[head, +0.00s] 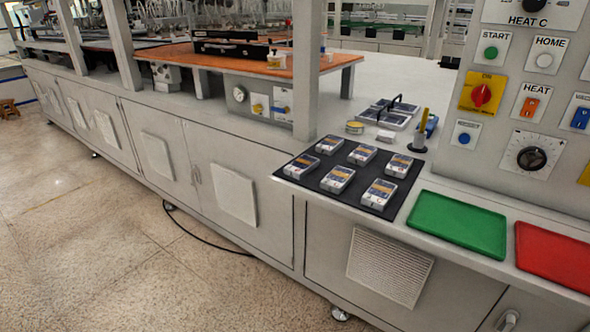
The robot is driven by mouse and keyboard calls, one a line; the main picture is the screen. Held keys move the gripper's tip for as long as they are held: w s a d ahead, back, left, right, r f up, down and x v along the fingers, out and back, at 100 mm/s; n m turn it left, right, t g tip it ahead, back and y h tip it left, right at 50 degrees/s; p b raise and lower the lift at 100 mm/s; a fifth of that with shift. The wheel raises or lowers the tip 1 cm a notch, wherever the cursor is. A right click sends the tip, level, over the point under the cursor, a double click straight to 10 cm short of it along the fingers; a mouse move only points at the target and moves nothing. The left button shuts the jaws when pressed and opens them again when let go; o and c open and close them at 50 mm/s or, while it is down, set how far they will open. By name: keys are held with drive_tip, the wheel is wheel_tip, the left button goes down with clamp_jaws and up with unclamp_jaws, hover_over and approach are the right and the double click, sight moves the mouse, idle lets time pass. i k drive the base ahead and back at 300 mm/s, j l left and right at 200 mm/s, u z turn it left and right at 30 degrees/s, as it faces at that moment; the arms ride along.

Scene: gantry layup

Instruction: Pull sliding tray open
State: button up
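I cannot tell for certain which part is the sliding tray. An orange-topped platform (345,59) stands on the grey machine bench, with a black bar-like fixture (232,47) lying on it. A small grey panelled unit with a black handle (397,104) lies on the bench top right of the near post. A green tray (457,224) and a red tray (556,258) lie flat on the front ledge at the right. My gripper is not in view.
A black mat (308,185) holds several small labelled packs. A control panel (515,100) with buttons and knobs rises at the right. A grey post (306,75) stands mid-bench.

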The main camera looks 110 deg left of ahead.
sight(247, 50)
drive_tip(key=u, duration=3.2)
